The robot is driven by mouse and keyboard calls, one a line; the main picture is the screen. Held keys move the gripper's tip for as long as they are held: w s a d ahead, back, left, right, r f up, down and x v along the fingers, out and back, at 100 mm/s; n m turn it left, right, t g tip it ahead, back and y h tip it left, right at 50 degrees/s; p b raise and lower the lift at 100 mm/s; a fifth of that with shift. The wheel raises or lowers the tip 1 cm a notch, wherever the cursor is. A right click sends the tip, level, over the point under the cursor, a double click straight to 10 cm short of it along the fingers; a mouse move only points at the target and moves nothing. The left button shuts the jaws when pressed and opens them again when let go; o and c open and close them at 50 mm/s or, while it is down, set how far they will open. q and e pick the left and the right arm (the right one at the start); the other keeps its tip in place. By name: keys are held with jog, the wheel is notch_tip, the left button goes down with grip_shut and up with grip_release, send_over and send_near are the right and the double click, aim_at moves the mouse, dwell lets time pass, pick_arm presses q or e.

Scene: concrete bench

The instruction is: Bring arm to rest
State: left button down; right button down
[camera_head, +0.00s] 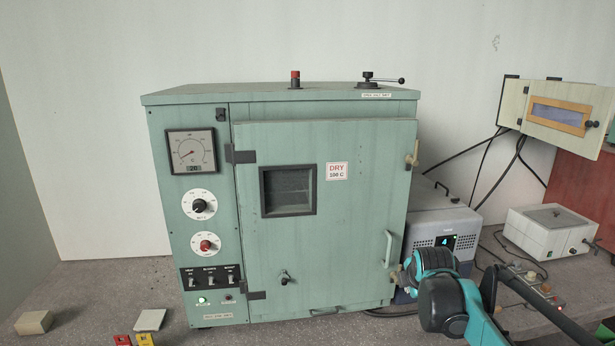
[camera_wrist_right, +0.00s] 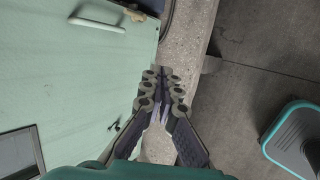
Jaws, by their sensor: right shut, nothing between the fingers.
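My right arm (camera_head: 445,300) comes in at the lower right of the head view, in front of the right edge of the green oven (camera_head: 325,220). My right gripper (camera_wrist_right: 160,88) shows in the wrist view with its fingers together and nothing between them. It is over the bench's front edge, beside the oven door. In the head view the arm's own wrist largely hides the fingers. The oven door looks closed, and its pale handle (camera_wrist_right: 97,24) shows apart from the fingers in the wrist view. My left gripper is in neither view.
A grey unit with a lit display (camera_head: 445,241) stands right of the oven, close behind my arm. A white box (camera_head: 545,232) and cables are farther right. Small blocks, one of them beige (camera_head: 34,322), lie at the front left. Floor (camera_wrist_right: 255,70) shows beyond the bench edge.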

jog(key=s+a+f+m+b, duration=0.1)
jog(key=s+a+f+m, duration=0.2)
jog(key=s, duration=0.7)
jog(key=s+a+f+m+y+b, duration=0.1)
jog(key=s+a+f+m+b, duration=0.1)
jog(key=s+f+m, duration=0.5)
jog(key=s+a+f+m+g+b, duration=0.1)
jog(key=s+a+f+m, duration=0.3)
jog(key=s, duration=0.8)
notch_tip(320, 180, down, 2)
jog(key=m+b, duration=0.1)
jog(key=m, duration=0.3)
jog(key=shift+s+y, duration=0.4)
